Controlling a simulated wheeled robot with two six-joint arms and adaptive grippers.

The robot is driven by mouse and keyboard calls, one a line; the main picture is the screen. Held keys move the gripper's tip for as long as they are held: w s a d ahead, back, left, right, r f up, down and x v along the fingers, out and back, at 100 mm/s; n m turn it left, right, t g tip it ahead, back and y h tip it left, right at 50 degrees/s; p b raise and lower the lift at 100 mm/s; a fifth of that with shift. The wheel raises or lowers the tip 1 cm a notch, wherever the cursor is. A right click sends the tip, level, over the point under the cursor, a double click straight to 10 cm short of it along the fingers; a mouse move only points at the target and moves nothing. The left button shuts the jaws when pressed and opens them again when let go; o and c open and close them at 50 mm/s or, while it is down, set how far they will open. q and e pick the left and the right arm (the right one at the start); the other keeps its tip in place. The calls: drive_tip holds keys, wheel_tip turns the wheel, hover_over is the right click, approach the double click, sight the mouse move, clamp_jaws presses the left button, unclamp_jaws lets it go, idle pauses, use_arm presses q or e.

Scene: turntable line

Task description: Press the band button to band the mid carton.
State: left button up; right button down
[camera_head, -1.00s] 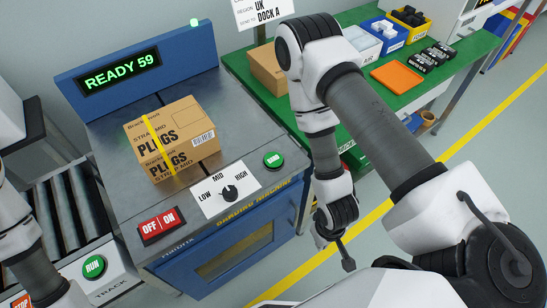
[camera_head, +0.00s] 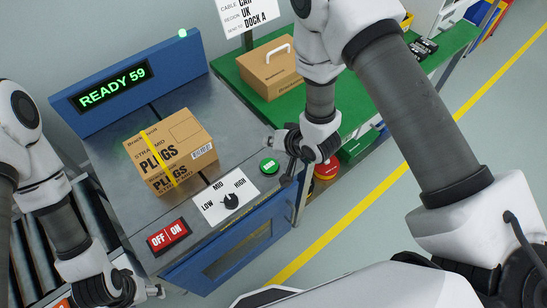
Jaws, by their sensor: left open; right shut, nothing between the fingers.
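The brown PLUGS carton (camera_head: 190,133) sits on the grey top of the banding machine (camera_head: 113,140), with a yellow band (camera_head: 158,155) around it. The green button (camera_head: 269,166) is at the machine's front right, beside the LOW/MID/HIGH dial (camera_head: 231,201). The display (camera_head: 113,89) reads READY 59. My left gripper (camera_head: 156,291) is open and empty, low at the machine's front left corner.
A red OFF/ON switch (camera_head: 168,237) sits left of the dial. A green table (camera_head: 235,73) at the right holds a carton with a white handle (camera_head: 272,69). A roller track (camera_head: 30,240) lies at the left, partly behind my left arm. A yellow line (camera_head: 340,232) crosses the floor.

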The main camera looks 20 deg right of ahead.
sight(271, 166)
drive_tip(key=shift+r, duration=0.15)
wheel_tip(271, 166, down, 8)
drive_tip(key=b, duration=0.7)
drive_tip(key=shift+f, duration=0.45)
drive_tip(key=shift+f, duration=0.1)
idle(0.8)
drive_tip(key=shift+f+b, duration=0.35)
drive_tip(key=shift+b, duration=0.05)
drive_tip(key=shift+f+b, duration=0.3)
drive_tip(key=shift+f, duration=0.2)
idle(0.4)
drive_tip(key=shift+r, duration=0.1)
drive_tip(key=shift+r+p, duration=0.85)
